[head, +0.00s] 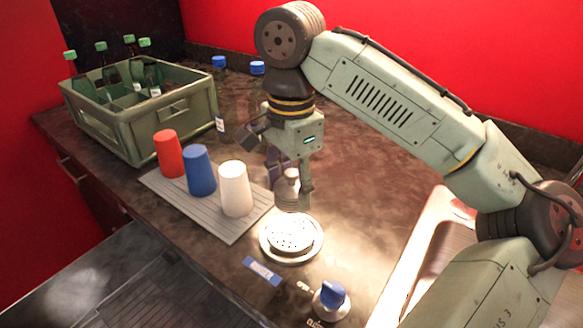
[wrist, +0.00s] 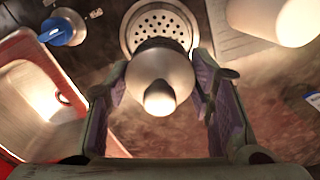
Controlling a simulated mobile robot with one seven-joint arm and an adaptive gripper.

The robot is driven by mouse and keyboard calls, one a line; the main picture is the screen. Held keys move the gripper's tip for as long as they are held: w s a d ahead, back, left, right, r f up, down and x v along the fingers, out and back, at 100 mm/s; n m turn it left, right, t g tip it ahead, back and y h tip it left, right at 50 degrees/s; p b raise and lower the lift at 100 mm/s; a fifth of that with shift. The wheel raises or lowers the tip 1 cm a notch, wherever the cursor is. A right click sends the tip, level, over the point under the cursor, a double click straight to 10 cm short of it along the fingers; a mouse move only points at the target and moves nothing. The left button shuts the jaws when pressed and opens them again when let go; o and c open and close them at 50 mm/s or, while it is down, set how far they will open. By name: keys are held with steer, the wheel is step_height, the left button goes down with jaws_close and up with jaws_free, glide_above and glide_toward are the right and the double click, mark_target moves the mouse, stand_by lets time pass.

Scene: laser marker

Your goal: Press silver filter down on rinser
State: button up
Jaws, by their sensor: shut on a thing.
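The silver filter (head: 292,190) is a small rounded metal piece with a knob on top. My gripper (head: 290,180) is shut on it, one finger on each side, and it hangs upright. In the wrist view the filter (wrist: 158,78) sits between the two fingers of my gripper (wrist: 158,88). The rinser (head: 292,238) is a round metal plate with holes, set in the counter. In the head view the filter is just behind and above the rinser, and it appears apart from it. In the wrist view the rinser (wrist: 160,20) shows beyond the filter, partly hidden by it.
A blue knob (head: 332,293) and a blue label (head: 262,271) are in front of the rinser. Red, blue and white cups (head: 236,190) stand upside down on a ribbed mat (head: 233,231) to the left. A green bottle crate (head: 140,130) is behind. A sink (head: 425,250) lies right.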

mark_target(291, 232)
steer(key=shift+s+f, duration=0.2)
steer(key=shift+f, duration=1)
step_height(291, 232, down, 3)
steer(key=b, duration=0.3)
steer(key=shift+f+b, duration=0.45)
steer(key=shift+f, duration=0.4)
steer(key=shift+f, duration=0.75)
stand_by(1.2)
step_height(291, 232, up, 4)
steer(key=p, duration=0.3)
steer(key=shift+f, duration=0.25)
steer(key=shift+r+p, duration=0.45)
steer(key=shift+r, duration=2.35)
